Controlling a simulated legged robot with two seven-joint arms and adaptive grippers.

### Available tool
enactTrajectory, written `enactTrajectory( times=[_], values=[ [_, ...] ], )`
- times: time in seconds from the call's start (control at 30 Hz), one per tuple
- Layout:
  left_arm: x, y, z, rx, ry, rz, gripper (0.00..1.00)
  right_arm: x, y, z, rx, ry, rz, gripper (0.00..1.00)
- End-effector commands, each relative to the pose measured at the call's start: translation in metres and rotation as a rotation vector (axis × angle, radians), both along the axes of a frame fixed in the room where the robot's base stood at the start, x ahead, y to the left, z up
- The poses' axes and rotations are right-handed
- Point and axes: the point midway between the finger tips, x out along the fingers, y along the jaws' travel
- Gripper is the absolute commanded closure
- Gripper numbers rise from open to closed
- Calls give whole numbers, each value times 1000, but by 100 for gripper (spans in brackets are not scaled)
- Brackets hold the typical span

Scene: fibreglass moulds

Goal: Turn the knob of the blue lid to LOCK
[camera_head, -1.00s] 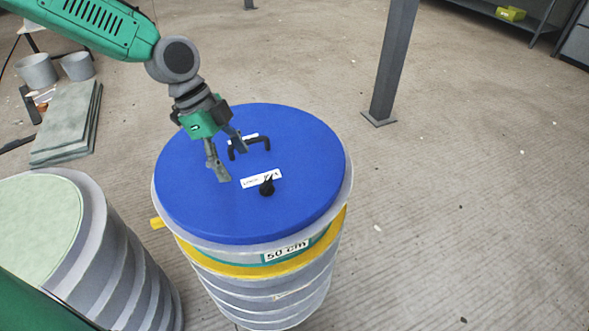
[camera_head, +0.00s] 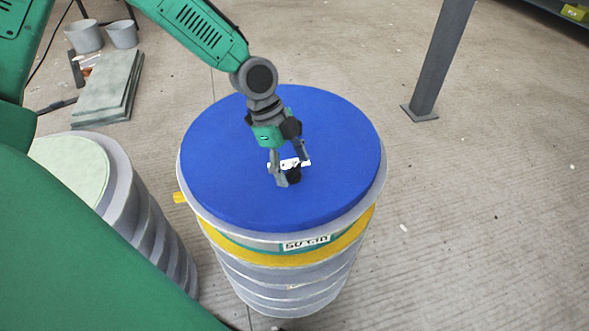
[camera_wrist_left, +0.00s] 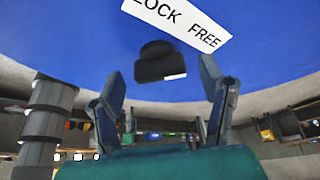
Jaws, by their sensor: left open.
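The blue lid (camera_head: 225,175) sits on top of a grey ribbed cylinder mould. Its black knob (camera_head: 294,177) stands near the lid's front, beside a white label (camera_head: 288,163). In the left wrist view the label reads LOCK and FREE (camera_wrist_left: 180,20), and the knob (camera_wrist_left: 158,62) shows a small white mark on its near edge. My left gripper (camera_head: 292,170) is open and points down at the knob. In the left wrist view the knob lies between the lines of the two fingers (camera_wrist_left: 162,68), with gaps on both sides. The lid's black handle is hidden behind the gripper. My right gripper is out of view.
A second ribbed cylinder with a pale green top (camera_head: 75,168) stands at left. A grey post (camera_head: 440,65) rises from the floor at right. Stacked slabs (camera_head: 105,88) and two grey buckets (camera_head: 84,36) are at the back left. The floor at right is clear.

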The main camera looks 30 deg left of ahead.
Motion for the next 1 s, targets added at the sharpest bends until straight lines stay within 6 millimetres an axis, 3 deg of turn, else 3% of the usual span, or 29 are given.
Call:
enactTrajectory(
  times=[0.4, 0.53, 0.57, 1.0],
  values=[
    [1, -6, -7, 2, -1, 0, 36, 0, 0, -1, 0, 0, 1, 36],
    [1, -5, -7, 2, -1, 0, 82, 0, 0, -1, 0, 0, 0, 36],
    [1, -5, -7, 1, -1, 0, 86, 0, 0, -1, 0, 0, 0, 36],
    [1, -3, -7, 2, 0, 73, 86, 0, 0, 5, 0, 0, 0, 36]
  ],
)
